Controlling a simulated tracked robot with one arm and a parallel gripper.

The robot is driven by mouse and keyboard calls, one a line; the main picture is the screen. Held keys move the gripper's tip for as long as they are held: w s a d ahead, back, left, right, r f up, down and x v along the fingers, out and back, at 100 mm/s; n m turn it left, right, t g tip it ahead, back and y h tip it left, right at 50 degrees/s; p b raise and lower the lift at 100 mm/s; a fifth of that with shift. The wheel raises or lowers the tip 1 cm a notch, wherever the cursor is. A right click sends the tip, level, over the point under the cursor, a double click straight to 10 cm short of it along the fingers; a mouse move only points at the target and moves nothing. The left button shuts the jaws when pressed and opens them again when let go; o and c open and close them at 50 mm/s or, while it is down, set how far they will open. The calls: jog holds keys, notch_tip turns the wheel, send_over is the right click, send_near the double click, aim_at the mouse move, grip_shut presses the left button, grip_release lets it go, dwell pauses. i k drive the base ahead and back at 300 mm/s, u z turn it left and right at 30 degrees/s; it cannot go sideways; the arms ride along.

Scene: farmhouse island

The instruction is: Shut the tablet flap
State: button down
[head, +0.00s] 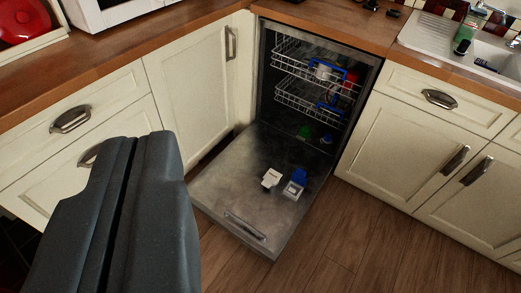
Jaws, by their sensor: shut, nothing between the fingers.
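The dishwasher stands open between cream cabinets, its door (232,190) folded down and lying low over the floor. On the door's inner face is the detergent tablet compartment (293,191), with a small pale flap (271,179) standing out to its left and a blue part (299,176) at its upper right. The flap looks open, though it is small here. My gripper (130,145) is large in the left foreground, its two dark fingers together with only a thin line between them. It is apart from the door and holds nothing.
Two wire racks (305,95) with a few items sit inside the dishwasher. Cream drawers (75,115) are at left, cabinets (400,150) at right. A wooden worktop (340,25) runs above, with a sink (490,55). Wooden floor (350,240) is clear at front right.

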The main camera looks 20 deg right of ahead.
aim_at(298, 177)
jog(key=u, duration=0.1)
jog(key=i, duration=1.25)
jog(key=z, duration=0.65)
jog(key=i, duration=0.4)
jog(key=z, duration=0.3)
